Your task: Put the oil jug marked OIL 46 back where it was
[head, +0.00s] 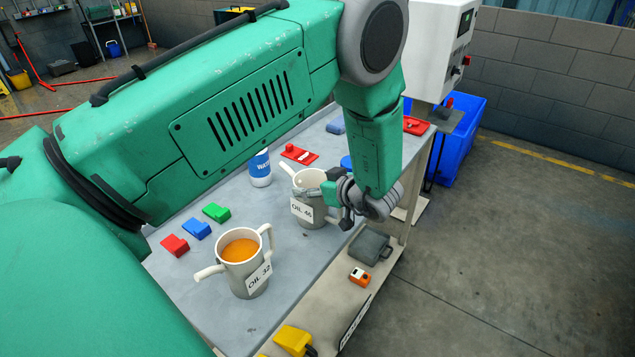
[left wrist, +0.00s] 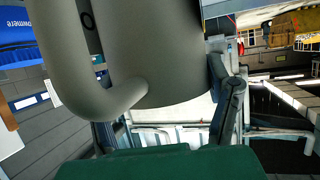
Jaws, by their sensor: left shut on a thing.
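The grey oil jug marked OIL 46 (head: 306,211) is upright over the right part of the grey table (head: 206,288). I cannot tell whether its base touches the table. My left gripper (head: 340,197) is shut on this jug from its right side. In the left wrist view the jug (left wrist: 150,45) fills the upper middle, its curved handle at left and the fingers (left wrist: 168,108) on either side of its lower part. The jug's far side is hidden. My right gripper is not in view.
A jug marked OIL 32 (head: 241,271) with orange liquid stands nearer. Red (head: 174,245), blue (head: 196,228) and green (head: 216,212) blocks line the left. A lower shelf holds a grey case (head: 371,246).

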